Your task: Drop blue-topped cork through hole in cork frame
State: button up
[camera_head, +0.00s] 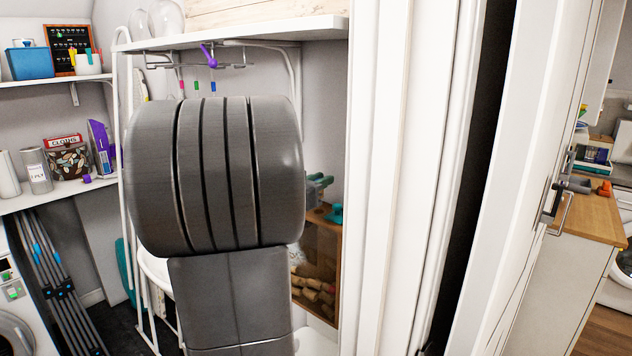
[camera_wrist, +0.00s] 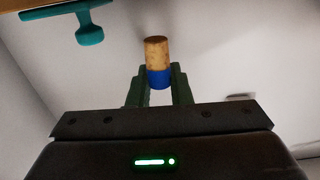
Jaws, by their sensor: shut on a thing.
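My gripper (camera_wrist: 159,80) is shut on the blue-topped cork (camera_wrist: 157,48). In the wrist view the cork's blue end sits between the two dark green fingers, and its tan end points away from my gripper. In the head view my arm hides most of the gripper; only greenish finger parts (camera_head: 319,184) seem to show at its right edge, and I cannot make out the cork. The wooden cork frame (camera_head: 328,228) stands below and behind my arm, with several corks (camera_head: 318,290) behind its front. Its hole is not visible.
A teal piece (camera_head: 335,213) is at the cork frame's top right; a teal handle-like thing (camera_wrist: 88,24) shows in the wrist view. A white shelf (camera_head: 235,33) with a wire rack is above my arm. A white door frame (camera_head: 400,180) stands close on the right.

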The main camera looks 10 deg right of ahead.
jog(key=shift+r+p, duration=0.1)
jog(key=shift+p, duration=0.45)
jog(key=shift+f+b, duration=0.85)
jog(key=shift+f, duration=0.6)
jog(key=shift+f+p, duration=0.4)
jog(key=shift+f, duration=0.55)
dwell(0.5)
jog(key=o, duration=0.7)
